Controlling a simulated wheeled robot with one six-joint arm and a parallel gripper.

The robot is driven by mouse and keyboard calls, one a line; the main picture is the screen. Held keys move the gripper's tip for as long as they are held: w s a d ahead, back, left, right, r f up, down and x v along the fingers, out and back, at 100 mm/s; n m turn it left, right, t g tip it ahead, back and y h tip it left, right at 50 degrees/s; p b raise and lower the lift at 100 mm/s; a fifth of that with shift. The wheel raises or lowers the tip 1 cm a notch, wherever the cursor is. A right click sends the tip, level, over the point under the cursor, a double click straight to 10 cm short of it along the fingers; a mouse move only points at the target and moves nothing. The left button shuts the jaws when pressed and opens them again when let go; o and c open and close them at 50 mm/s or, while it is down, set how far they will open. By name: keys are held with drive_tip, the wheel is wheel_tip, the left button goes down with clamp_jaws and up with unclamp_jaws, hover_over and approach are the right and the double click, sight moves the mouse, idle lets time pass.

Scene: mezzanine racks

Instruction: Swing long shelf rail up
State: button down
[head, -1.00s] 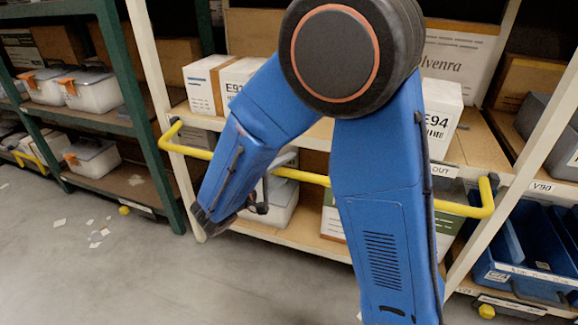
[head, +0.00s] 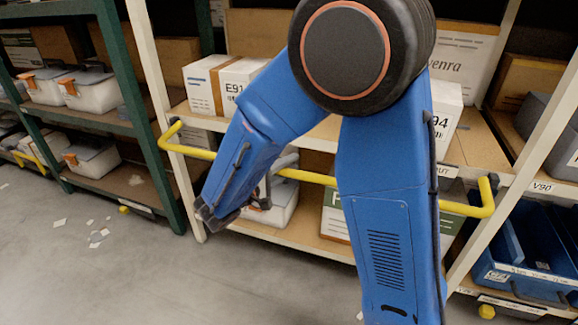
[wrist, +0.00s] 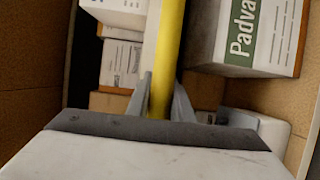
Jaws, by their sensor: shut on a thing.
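The long yellow shelf rail (head: 200,153) runs across the front of the middle rack bay, below the shelf with the cartons. Its two bent ends sit at the white uprights, and my arm hides part of its middle. In the wrist view the rail (wrist: 168,50) runs lengthwise between the fingers of my gripper (wrist: 161,95), one on each side. My gripper is shut on the rail.
Cartons (head: 197,85) stand on the shelf above the rail. A green-labelled carton (head: 334,225) and a pale bin (head: 284,212) sit below, behind the rail. Blue bins (head: 520,250) stand at right. Paper scraps (head: 98,236) lie on the open floor at left.

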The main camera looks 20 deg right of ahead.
drive_tip(key=w+d+r+n+g+y, duration=0.4)
drive_tip(key=w+r+g+y, duration=0.2)
drive_tip(key=r+g+y, duration=0.4)
drive_tip(key=shift+w+d+r+g+y, duration=0.3)
drive_tip(key=shift+r+g+y, duration=0.1)
drive_tip(key=shift+g+y, duration=0.15)
idle(0.7)
idle(0.3)
drive_tip(key=c, duration=1.6)
unclamp_jaws()
drive_tip(key=shift+o, duration=0.2)
